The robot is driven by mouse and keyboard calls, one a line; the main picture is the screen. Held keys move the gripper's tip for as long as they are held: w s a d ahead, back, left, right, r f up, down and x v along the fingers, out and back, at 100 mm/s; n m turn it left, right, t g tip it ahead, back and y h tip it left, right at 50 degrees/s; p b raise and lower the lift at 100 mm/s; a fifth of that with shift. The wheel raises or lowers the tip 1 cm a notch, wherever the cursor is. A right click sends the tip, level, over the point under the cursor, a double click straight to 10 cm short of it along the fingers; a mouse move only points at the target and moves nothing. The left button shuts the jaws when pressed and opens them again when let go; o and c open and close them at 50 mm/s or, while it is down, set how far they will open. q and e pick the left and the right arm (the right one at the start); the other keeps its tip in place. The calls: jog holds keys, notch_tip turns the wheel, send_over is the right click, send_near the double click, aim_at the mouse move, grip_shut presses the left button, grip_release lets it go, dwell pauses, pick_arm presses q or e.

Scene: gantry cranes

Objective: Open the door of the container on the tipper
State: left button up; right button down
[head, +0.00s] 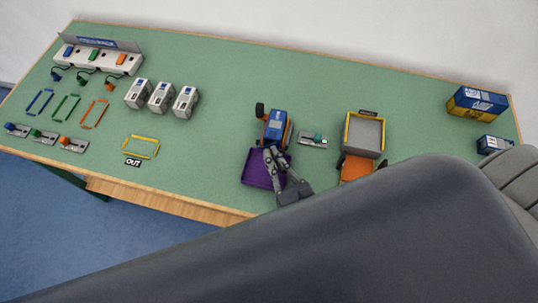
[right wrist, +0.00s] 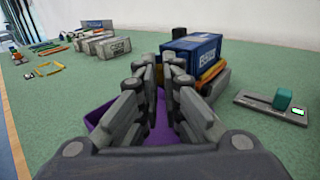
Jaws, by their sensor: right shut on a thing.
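The blue container (head: 276,123) with white lettering sits on the orange tipper (head: 289,136) in the middle of the table. It also shows in the right wrist view (right wrist: 195,45), just beyond my fingers. My right gripper (head: 270,153) is at the container's near end, above the purple tray (head: 256,176). In the right wrist view my right gripper (right wrist: 161,68) has its fingertips close together at the container's door end, shut on the door. The door itself is mostly hidden by the fingers. My left gripper is not in view.
A lever box with a green knob (right wrist: 283,98) stands right of the tipper. Three white-grey containers (head: 160,97) stand to the left. Open green table lies between them and the tipper.

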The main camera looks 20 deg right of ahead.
jog(key=n+y, duration=0.1)
jog(key=y+b, duration=0.1)
jog(key=d+n+y+b, duration=0.1)
jog(key=shift+s+f+n+g+y, duration=0.2)
jog(key=shift+s+n+g+y, duration=0.1)
jog(key=shift+g+y, duration=0.1)
jog(key=shift+s+d+r+n+g+y+b, duration=0.15)
jog(key=shift+n+g+y+b, duration=0.2)
jog(key=shift+n+y+b, duration=0.25)
jog(key=shift+w+d+n+g+y+b, duration=0.1)
jog(key=shift+n+g+y+b, duration=0.25)
jog(key=shift+y, duration=0.45)
jog(key=c, duration=1.8)
grip_release()
jog(key=shift+o, duration=0.2)
jog(key=v, duration=1.2)
jog(key=shift+s, duration=0.1)
